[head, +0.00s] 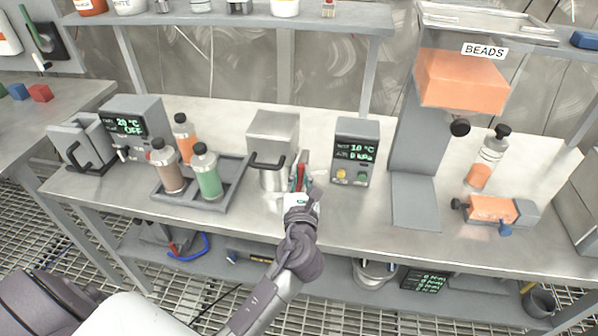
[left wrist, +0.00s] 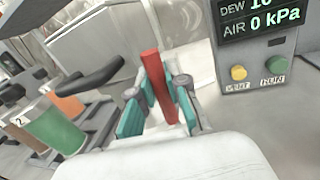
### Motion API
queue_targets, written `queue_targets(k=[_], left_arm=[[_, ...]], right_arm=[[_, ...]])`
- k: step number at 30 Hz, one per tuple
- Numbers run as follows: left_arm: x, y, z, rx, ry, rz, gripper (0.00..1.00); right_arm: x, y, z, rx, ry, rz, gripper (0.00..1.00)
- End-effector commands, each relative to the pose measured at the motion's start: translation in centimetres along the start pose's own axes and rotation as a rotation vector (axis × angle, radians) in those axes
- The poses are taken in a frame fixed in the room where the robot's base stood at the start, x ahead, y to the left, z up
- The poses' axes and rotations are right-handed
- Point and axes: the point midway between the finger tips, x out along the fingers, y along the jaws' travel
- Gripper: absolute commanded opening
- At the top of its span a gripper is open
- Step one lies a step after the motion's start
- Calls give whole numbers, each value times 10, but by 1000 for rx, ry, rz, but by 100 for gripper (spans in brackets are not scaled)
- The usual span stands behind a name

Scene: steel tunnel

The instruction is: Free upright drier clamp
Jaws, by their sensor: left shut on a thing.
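The drier (head: 272,150) is a grey steel box on the bench with a black handle (head: 267,162) on its front. The upright clamp shows as a red lever (left wrist: 158,85) at its right side, standing nearly upright; in the head view it is a small red piece (head: 300,178). My left gripper (head: 301,193) is at the drier's front right, and in the left wrist view its teal-padded fingers (left wrist: 155,108) are shut on the red lever. The lever's lower end is hidden. My right gripper is not in view.
A control box (head: 356,152) with a display and buttons stands close to the right. A grey tray (head: 226,190) with several capped bottles is to the left. The bead dispenser (head: 461,80) stands farther right. An overhead shelf (head: 240,20) spans the back.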

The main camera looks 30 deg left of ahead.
Motion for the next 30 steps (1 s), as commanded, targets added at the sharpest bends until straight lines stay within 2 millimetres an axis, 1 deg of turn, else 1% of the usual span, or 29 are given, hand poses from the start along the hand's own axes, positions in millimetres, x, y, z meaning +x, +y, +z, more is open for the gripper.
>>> queue_targets(k=[1,5,12,21,30], left_arm=[[0,-1,2,33,-4,-2,0],[-1,-6,3,128,-22,-3,0],[-3,-14,1,347,-65,-2,0],[-5,-25,-6,627,-122,-2,0],[-7,-33,-16,903,-177,-2,0]], right_arm=[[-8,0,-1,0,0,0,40],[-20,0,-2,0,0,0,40],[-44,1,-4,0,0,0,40],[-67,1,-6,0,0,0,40],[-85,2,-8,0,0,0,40]])
